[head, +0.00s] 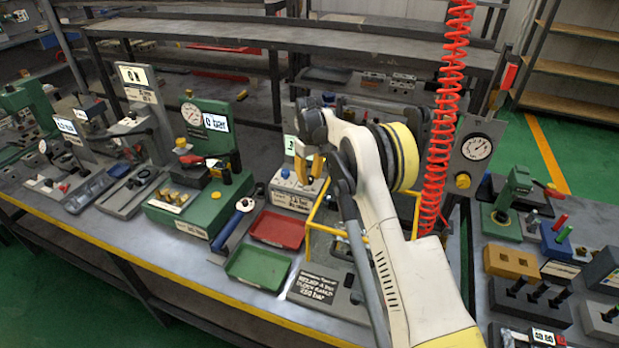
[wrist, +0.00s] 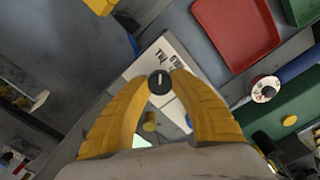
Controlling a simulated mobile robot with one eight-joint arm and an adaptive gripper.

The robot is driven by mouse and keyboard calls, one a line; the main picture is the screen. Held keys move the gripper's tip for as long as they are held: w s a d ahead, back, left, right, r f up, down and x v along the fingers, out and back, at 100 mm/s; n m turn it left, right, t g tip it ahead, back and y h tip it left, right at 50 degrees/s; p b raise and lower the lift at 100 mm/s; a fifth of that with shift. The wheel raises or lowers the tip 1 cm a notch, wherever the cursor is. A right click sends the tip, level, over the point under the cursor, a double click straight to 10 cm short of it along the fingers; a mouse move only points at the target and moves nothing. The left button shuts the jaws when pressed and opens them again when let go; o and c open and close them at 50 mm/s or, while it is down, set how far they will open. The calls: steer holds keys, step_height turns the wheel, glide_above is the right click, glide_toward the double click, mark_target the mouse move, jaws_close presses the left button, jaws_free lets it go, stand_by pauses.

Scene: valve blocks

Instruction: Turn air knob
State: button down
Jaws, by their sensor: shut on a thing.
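A small round black knob with a pale pointer mark (wrist: 159,82) stands on a light grey block with a white lettered label (wrist: 150,62) in the wrist view. My gripper (wrist: 159,78) is shut on this knob, one yellow fingertip on each side of it. In the head view my gripper (head: 309,172) points down over the grey block (head: 294,194), which has a small upright display (head: 290,145) behind it. The fingers hide the knob there.
A red tray (head: 277,229) and a green tray (head: 258,265) lie in front. A green gauge unit (head: 197,208) stands to the left. A yellow frame (head: 322,219) and a red coiled hose (head: 440,130) are close to my arm on the right.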

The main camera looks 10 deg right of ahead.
mark_target(309, 177)
steer(key=c, duration=1.1)
jaws_free()
steer(key=shift+o, duration=0.2)
step_height(309, 177, up, 12)
